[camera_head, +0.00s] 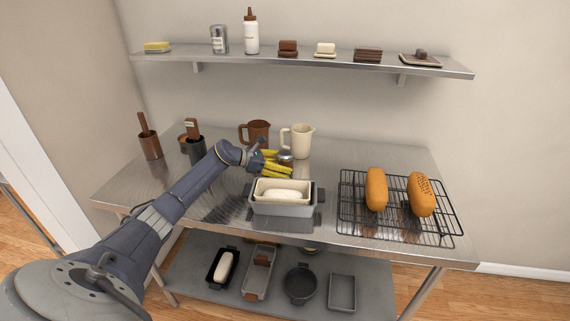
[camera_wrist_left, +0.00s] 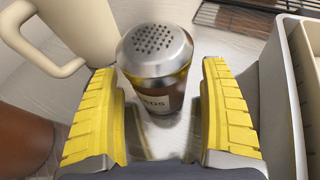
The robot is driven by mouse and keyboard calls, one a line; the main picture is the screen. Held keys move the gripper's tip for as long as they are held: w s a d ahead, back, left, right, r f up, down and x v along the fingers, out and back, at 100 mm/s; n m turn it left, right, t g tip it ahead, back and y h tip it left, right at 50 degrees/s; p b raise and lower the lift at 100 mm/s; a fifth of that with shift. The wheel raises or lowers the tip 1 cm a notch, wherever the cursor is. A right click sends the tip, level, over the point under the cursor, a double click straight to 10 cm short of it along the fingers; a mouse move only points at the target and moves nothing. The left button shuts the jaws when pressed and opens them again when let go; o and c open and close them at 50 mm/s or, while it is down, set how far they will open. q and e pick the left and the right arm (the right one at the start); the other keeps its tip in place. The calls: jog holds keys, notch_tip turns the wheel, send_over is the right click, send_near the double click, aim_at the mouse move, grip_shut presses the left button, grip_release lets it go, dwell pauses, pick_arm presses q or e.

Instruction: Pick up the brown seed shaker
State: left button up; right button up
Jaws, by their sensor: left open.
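The brown seed shaker (camera_wrist_left: 155,75) stands upright on the steel table, with a domed silver perforated lid and a brown body with partly readable lettering. In the left wrist view it is between and just beyond the yellow-padded fingers of my left gripper (camera_wrist_left: 165,120), which is open. In the head view the shaker's lid (camera_head: 286,156) shows just right of my left gripper (camera_head: 275,164), behind the loaf pans. The fingers look apart from the shaker. My right gripper is not in view.
A cream pitcher (camera_head: 301,141) and a brown pitcher (camera_head: 257,133) stand close behind the shaker. Nested loaf pans (camera_head: 281,208) with dough sit in front. A cooling rack (camera_head: 399,232) with two loaves is at right. A shelf (camera_head: 300,61) runs along the wall above.

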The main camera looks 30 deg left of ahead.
pick_arm(q)
jog(key=shift+w+d+f, duration=0.1)
jog(key=shift+w+d, duration=0.05)
jog(key=shift+w, duration=0.05)
jog(key=c, duration=1.3)
jog(key=shift+c, duration=0.2)
notch_tip(320, 180, up, 20)
